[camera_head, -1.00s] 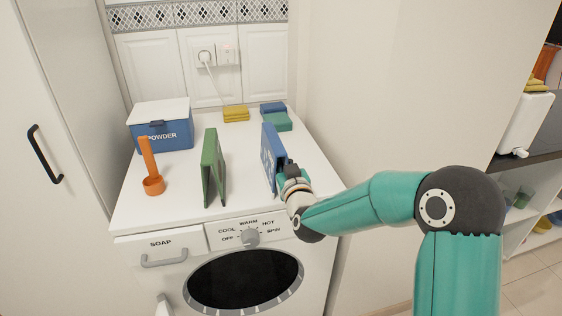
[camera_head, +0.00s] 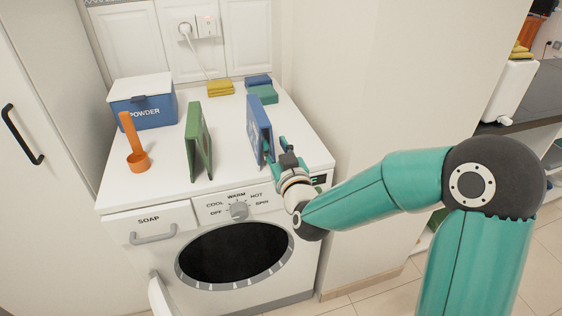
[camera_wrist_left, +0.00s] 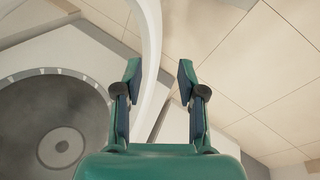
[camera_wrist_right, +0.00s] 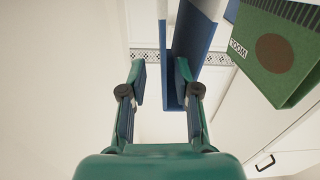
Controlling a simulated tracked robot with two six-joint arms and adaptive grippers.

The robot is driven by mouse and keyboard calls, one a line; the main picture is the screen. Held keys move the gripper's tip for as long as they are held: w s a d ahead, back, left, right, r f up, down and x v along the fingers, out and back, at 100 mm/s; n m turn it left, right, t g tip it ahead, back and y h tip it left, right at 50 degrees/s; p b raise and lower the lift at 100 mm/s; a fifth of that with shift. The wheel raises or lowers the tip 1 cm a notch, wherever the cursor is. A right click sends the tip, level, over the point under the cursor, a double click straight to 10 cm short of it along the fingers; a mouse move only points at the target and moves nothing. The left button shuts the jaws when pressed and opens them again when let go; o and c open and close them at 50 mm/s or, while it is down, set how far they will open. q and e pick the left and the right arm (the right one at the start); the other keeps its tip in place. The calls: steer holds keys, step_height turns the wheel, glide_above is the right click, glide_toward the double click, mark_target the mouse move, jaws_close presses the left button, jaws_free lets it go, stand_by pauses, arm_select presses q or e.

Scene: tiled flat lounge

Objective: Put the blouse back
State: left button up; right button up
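I cannot make out a blouse for certain in any view. A blue folded board (camera_head: 258,128) stands upright on the washer's top, and a green folded board (camera_head: 198,142) stands left of it. My right gripper (camera_head: 277,146) is open at the blue board's near right edge. In the right wrist view the blue board (camera_wrist_right: 190,45) rises beyond the parted fingers, close to the right finger; contact is unclear. My left gripper (camera_wrist_left: 159,66) is open in the left wrist view, with a white curved rim (camera_wrist_left: 150,40) passing behind and between its fingers. It is hidden in the head view.
A wall stands close on the right.

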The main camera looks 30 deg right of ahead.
steer(key=v, duration=0.5)
steer(key=s+a+f+g+y, duration=0.1)
steer(key=a+f+g+y, duration=0.15)
steer(key=f, duration=0.65)
steer(key=s+a+f+g+y, duration=0.1)
steer(key=s+a+f+g, duration=0.15)
steer(key=f, duration=0.55)
steer(key=a+f+g+y, duration=0.2)
steer(key=a+f+g, duration=0.15)
steer(key=f, duration=0.55)
steer(key=s+a+f+g+y, duration=0.1)
steer(key=s+a+f+g, duration=0.3)
steer(key=s+f, duration=0.4)
steer(key=s+a+f+g+y, duration=0.2)
steer(key=s+a+f+g, duration=0.2)
steer(key=s+f, duration=0.3)
steer(key=s, duration=0.4)
steer(key=shift+a+f, duration=0.2)
steer(key=shift+f, duration=0.15)
step_height(320, 180, up, 14)
steer(key=p, duration=1.3)
steer(key=shift+f, duration=0.15)
